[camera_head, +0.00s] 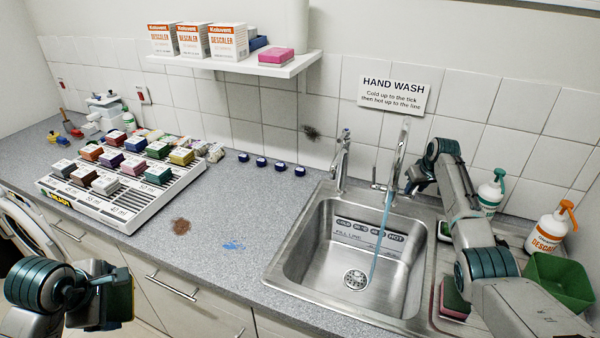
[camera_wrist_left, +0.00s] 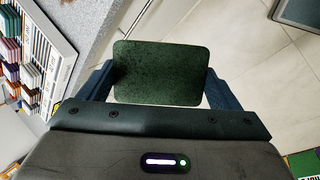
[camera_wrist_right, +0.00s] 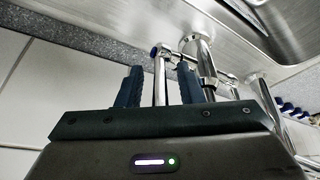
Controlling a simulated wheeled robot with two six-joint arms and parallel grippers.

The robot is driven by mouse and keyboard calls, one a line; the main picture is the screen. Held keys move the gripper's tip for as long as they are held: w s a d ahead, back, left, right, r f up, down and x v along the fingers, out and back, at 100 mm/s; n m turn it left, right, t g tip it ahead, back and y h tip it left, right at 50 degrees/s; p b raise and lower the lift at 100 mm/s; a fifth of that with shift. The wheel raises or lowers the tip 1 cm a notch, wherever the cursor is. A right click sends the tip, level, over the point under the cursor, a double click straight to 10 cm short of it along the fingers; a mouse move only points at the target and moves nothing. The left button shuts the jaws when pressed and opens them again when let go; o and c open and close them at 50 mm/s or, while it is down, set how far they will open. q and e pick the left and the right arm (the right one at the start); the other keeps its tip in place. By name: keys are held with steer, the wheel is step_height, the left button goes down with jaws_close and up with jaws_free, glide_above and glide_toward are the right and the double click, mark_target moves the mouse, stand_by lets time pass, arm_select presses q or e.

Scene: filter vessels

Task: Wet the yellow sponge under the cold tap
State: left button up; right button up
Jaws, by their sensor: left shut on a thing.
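My left gripper (camera_head: 112,296) is low at the front left, off the counter edge and far from the sink. It is shut on a sponge, whose dark green face (camera_wrist_left: 160,72) fills the space between the fingers in the left wrist view; its yellow side is not clearly seen. My right gripper (camera_head: 412,184) is at the right-hand tap (camera_head: 399,160). In the right wrist view its fingers (camera_wrist_right: 160,88) stand apart on either side of a thin metal rod with a blue end (camera_wrist_right: 154,52). A stream of water (camera_head: 378,240) runs into the sink (camera_head: 290,262).
A second tap (camera_head: 342,160) stands left of the running one. A pink and green sponge (camera_head: 455,298), spray bottles (camera_head: 546,230) and a green bin (camera_head: 558,282) are at the right. A rack of coloured blocks (camera_head: 115,215) is at the left. The counter between is mostly clear.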

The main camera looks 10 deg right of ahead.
jaws_close()
arm_select(q)
steer(key=shift+s+a+r, duration=0.1)
steer(key=shift+s+r, duration=0.05)
steer(key=shift+r, duration=0.05)
arm_select(e)
steer(key=shift+s, duration=0.1)
arm_select(q)
steer(key=shift+s+a, duration=0.1)
steer(key=shift+s, duration=0.1)
arm_select(e)
steer(key=shift+s+a+t, duration=0.1)
steer(key=shift+a+t, duration=0.05)
steer(key=shift+t, duration=0.25)
jaws_free()
